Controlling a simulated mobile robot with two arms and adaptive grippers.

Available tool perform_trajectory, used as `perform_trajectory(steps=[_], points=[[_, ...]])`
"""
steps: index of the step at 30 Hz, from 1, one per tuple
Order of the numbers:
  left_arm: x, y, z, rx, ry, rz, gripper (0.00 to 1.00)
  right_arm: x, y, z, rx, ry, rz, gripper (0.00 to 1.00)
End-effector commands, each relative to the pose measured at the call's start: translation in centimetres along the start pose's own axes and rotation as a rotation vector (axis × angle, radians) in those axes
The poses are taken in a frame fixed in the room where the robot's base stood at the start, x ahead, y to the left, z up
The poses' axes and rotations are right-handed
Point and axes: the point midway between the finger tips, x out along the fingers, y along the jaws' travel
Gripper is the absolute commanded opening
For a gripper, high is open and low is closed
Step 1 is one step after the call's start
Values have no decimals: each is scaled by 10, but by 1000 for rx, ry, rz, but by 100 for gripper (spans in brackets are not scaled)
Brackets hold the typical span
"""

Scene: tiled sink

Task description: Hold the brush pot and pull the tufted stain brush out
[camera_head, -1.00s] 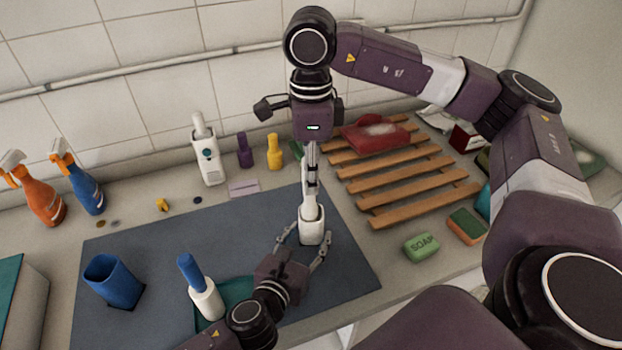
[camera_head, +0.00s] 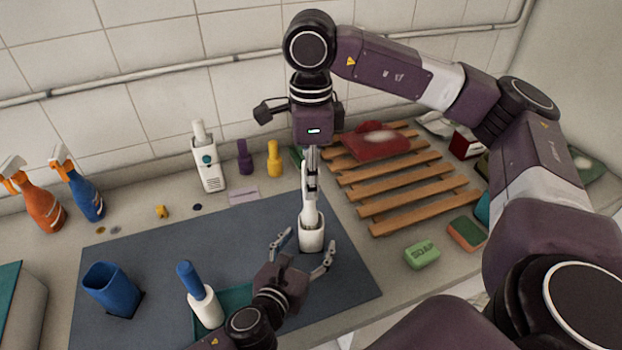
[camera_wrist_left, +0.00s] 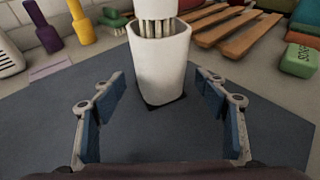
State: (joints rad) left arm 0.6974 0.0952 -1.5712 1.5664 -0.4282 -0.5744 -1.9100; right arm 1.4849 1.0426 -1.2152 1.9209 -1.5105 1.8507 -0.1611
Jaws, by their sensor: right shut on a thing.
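The white brush pot (camera_head: 312,239) stands upright on the dark mat and is also in the left wrist view (camera_wrist_left: 160,75). The white tufted stain brush (camera_head: 309,207) stands in it, its tufts (camera_wrist_left: 157,28) showing at the pot's rim in the wrist view. My right gripper (camera_head: 312,183) points down from above and is shut on the brush's upper part. My left gripper (camera_head: 304,258) is open, its fingers spread to either side in front of the pot. The wrist view shows a gap between the pot and both fingers.
A blue-handled brush in a white holder (camera_head: 200,296) stands on a teal tray left of my left gripper. A blue cup (camera_head: 110,290) is farther left. A wooden rack (camera_head: 405,185) and green soap (camera_head: 422,255) lie to the right. Bottles line the wall.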

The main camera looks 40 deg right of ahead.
Motion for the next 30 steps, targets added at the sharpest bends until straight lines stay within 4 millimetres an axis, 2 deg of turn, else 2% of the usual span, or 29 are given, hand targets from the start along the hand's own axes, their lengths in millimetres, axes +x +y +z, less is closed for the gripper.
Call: perform_trajectory(steps=[9,14,30], points=[[-2,-1,0,0,-1,-3,69,0,-1,0,2,-1,-2,0],[-13,-1,0,1,0,-3,69,0,-1,0,2,-1,-3,0],[-101,0,-1,-1,2,-2,69,0,-1,0,2,-1,-3,0]])
